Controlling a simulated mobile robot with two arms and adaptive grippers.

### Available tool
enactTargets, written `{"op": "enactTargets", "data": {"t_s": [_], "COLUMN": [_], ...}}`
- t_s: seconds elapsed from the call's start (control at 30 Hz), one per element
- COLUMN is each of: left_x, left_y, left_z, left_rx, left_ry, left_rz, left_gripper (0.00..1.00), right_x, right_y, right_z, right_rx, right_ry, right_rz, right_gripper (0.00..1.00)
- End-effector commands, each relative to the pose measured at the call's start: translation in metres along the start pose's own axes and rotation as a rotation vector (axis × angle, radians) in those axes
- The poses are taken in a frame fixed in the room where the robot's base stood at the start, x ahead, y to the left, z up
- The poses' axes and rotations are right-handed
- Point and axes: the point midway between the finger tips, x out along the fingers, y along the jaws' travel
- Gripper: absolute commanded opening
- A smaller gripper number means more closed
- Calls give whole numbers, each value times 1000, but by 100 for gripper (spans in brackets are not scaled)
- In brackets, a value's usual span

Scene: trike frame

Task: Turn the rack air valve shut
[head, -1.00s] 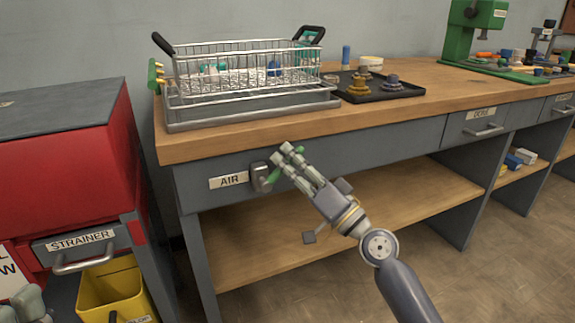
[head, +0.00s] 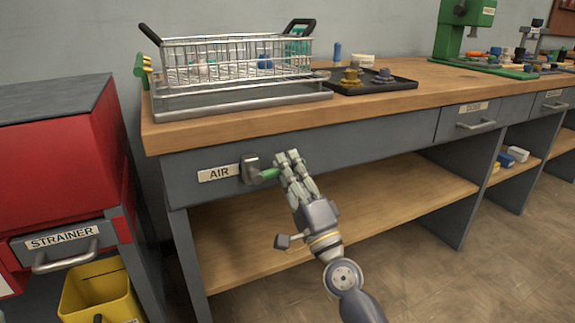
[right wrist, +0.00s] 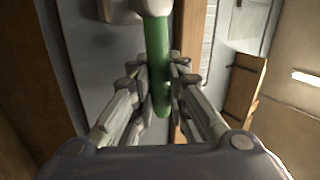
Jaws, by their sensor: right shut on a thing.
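The air valve (head: 250,168) is a grey fitting on the front of the workbench, just right of the AIR label (head: 219,173). My right gripper (head: 288,162) is shut on the handle's outer part. In the right wrist view, the green handle (right wrist: 158,45) runs down from the pale valve body (right wrist: 122,10) and between the fingers of my right gripper (right wrist: 160,75). The fingers hide part of the handle in the head view. My left gripper is out of view.
A wire basket (head: 230,60) stands on the workbench (head: 290,118) above the valve, with a black tray (head: 375,86) to its right. An open wooden shelf (head: 370,195) lies below. A red cabinet (head: 55,150) and yellow bin (head: 100,290) stand at left.

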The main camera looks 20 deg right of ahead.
Motion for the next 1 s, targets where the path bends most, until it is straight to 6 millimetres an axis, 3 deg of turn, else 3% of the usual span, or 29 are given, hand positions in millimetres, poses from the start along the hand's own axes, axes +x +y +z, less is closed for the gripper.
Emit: {"op": "enactTargets", "data": {"t_s": [0.77,0.8,1.0], "left_x": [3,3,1], "left_y": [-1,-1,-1], "left_z": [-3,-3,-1], "left_rx": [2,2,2], "left_ry": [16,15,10], "left_rz": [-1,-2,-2], "left_gripper": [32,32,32], "right_x": [-5,-5,-4], "right_y": [8,8,7], "right_z": [0,0,0], "right_rx": [87,87,85], "right_ry": [59,59,58], "right_rz": [3,3,2], "right_gripper": [0,21,24]}}
